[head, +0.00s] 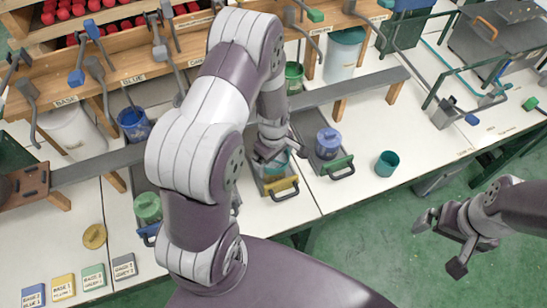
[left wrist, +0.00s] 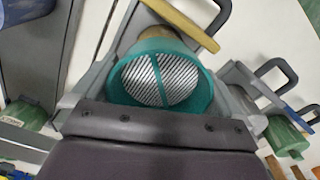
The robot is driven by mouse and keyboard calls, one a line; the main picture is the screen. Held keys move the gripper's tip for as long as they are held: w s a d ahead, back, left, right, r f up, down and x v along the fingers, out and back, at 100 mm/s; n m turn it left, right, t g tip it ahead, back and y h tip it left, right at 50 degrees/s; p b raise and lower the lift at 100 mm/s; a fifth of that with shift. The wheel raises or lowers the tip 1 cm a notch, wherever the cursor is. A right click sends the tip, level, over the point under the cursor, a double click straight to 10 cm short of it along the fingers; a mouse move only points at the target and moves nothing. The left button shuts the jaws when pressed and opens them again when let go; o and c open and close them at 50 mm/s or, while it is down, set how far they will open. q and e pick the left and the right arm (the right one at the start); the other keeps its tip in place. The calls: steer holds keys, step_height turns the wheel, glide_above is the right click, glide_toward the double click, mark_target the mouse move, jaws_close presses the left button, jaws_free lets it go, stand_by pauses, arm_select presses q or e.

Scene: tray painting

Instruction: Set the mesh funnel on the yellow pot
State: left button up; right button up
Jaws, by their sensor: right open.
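The teal mesh funnel (head: 277,163) is over the tray with the yellow bar (head: 283,184), partly hidden by my left gripper (head: 268,155). In the left wrist view the funnel (left wrist: 160,82) shows its round striped mesh, with a grey finger against each side of its rim. My left gripper looks shut on it. A yellowish-brown edge of the yellow pot (left wrist: 168,37) shows behind the funnel; the rest is hidden. I cannot tell whether the funnel touches the pot. My right gripper (head: 438,243) is open and empty, off the table's front edge at the right.
A teal cup (head: 387,163) stands farther right. A yellow disc (head: 94,236) and several labelled cards lie at left. A grey rail (head: 340,91) runs behind.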

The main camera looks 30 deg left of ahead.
mark_target(274, 163)
arm_select(q)
step_height(274, 163, up, 13)
steer(key=s+d+r+m+t, duration=0.1)
steer(key=s+d+r+m, duration=0.3)
steer(key=s+m, duration=0.4)
steer(key=d+m, duration=0.1)
steer(key=m, duration=0.5)
steer(key=shift+s+d+m, duration=0.15)
steer(key=shift+s+m, duration=0.15)
steer(key=shift+s, duration=0.1)
